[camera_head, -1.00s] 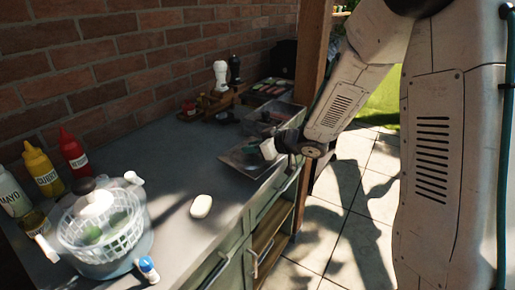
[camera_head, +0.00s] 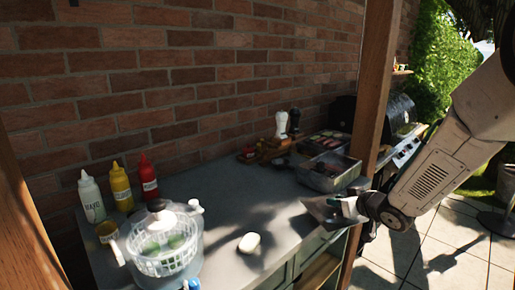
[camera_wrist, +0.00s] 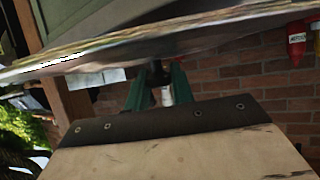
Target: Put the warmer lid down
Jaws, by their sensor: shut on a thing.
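The warmer lid (camera_head: 318,209) is a flat, grey metal piece in the head view, by the counter's right front edge. My gripper (camera_head: 352,206) is at its right side. In the wrist view the lid (camera_wrist: 190,42) fills the top as a broad metal sheet with a bright rim. My gripper's green fingers (camera_wrist: 158,88) are shut on a dark part under it, which looks like its handle. The metal warmer (camera_head: 326,177), with clear-looking sides, stands just behind the lid. Whether the lid touches the counter cannot be told.
A grey counter (camera_head: 222,215) runs along a brick wall. A salad spinner (camera_head: 165,245), sauce bottles (camera_head: 121,190) and a white oval object (camera_head: 249,243) are at left. A wooden post (camera_head: 374,90) rises close to my arm. The counter's middle is clear.

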